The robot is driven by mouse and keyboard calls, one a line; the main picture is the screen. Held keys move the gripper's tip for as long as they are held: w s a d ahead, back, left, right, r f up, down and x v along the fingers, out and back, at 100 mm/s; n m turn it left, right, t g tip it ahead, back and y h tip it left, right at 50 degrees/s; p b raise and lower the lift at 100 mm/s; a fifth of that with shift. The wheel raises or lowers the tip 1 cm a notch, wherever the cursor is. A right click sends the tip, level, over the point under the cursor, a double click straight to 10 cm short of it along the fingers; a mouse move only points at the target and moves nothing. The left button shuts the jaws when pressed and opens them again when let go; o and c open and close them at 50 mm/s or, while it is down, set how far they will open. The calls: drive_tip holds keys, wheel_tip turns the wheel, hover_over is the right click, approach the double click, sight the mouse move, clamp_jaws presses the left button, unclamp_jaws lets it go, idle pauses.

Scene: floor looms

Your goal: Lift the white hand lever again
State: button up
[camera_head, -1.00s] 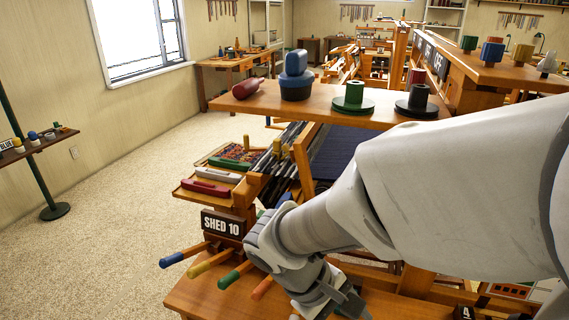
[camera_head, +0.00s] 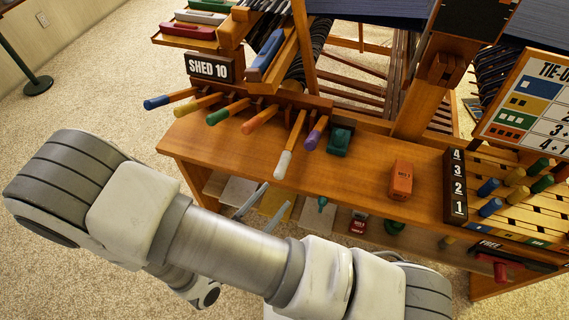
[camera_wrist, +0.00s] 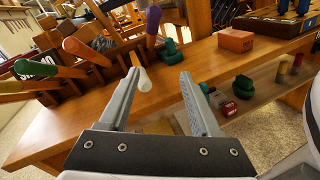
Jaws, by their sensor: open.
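The white hand lever (camera_head: 284,163) sticks out of the loom's lever rack, between the orange and purple levers. Its white grip tilts down, lower than its neighbours' grips. My gripper (camera_head: 278,195) is open just in front of and below the grip's end in the head view. In the wrist view, the white grip's rounded end (camera_wrist: 144,82) shows between the two fingers of my gripper (camera_wrist: 160,73), nearer the left finger. I cannot tell whether that finger touches it. Nothing is held.
The orange lever (camera_head: 260,120) and purple lever (camera_head: 316,134) stand close on either side. Green, yellow and blue levers lie further left. A green block (camera_head: 340,140) and an orange box (camera_head: 401,180) stand on the bench to the right. A "SHED 10" sign (camera_head: 209,68) is above the rack.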

sight(284, 163)
wheel_tip(284, 163, down, 6)
drive_tip(key=s+a+n+t+y+b, duration=0.1)
drive_tip(key=s+a+n+t+y, duration=0.1)
drive_tip(key=a+n+t+y, duration=0.15)
drive_tip(key=shift+n+g+y, duration=0.25)
drive_tip(key=shift+n, duration=0.2)
drive_tip(key=x, duration=0.6)
drive_tip(key=b+x, duration=0.1)
drive_tip(key=x, duration=0.5)
drive_tip(key=b+x, duration=0.1)
drive_tip(key=x, duration=0.5)
drive_tip(key=shift+s+d, duration=0.2)
drive_tip(key=shift+d, duration=0.15)
drive_tip(key=shift+c, duration=0.2)
clamp_jaws()
